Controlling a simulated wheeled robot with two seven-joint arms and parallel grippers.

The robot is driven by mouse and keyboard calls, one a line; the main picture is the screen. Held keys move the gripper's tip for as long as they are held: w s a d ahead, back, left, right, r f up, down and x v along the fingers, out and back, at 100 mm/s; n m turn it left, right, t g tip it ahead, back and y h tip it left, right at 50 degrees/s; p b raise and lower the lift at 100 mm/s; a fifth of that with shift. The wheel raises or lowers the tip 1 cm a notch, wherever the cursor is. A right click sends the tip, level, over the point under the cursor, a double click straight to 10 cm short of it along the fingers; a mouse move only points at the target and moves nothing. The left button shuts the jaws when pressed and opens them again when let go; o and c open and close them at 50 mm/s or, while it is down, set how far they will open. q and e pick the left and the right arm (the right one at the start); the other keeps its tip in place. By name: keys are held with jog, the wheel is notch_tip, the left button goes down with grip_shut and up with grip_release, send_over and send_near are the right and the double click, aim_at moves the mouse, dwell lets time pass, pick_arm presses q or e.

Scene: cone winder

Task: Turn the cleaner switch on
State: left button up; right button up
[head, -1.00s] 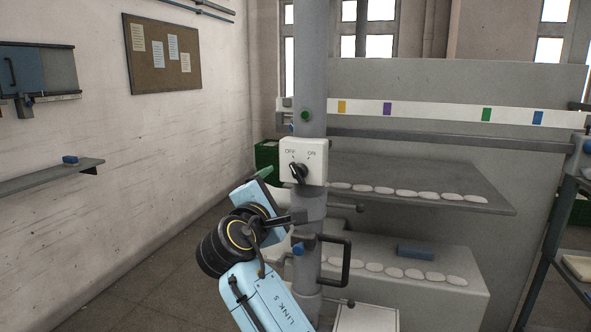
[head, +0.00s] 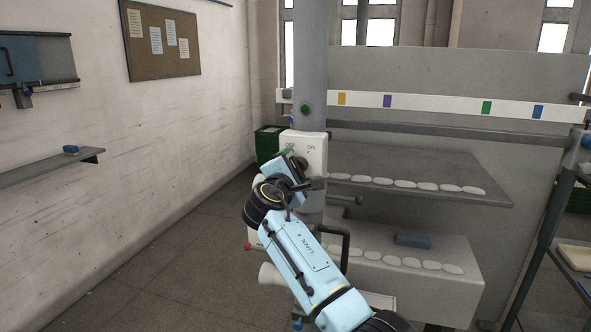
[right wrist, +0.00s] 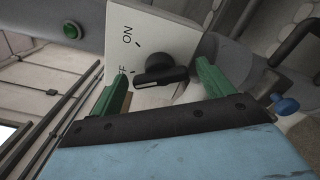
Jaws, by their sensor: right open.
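The cleaner switch is a white box (head: 316,146) on a grey column, marked OFF at left and ON at right. It also shows in the right wrist view (right wrist: 118,20), with its black knob (right wrist: 162,70). One end of the knob lies near the OFF mark. My right gripper (head: 297,160) is at the front of the box and hides the knob in the head view. In the right wrist view its two green fingers (right wrist: 162,82) are spread, one on each side of the knob; I cannot tell whether they touch it. My left gripper is not in view.
A green button (head: 305,108) sits on the column above the box. A black handle (head: 345,248) stands below it. Shelves with several pale oval pieces (head: 402,184) extend to the right. A wall shelf (head: 45,170) is at far left, with open floor between.

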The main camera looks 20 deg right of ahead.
jog(key=shift+c, duration=0.3)
jog(key=c, duration=0.9)
jog(key=m+b, duration=1)
jog(key=shift+f, duration=0.15)
jog(key=shift+c, duration=0.2)
jog(key=shift+m+b, duration=0.7)
jog(key=shift+m, duration=0.2)
jog(key=o, duration=1)
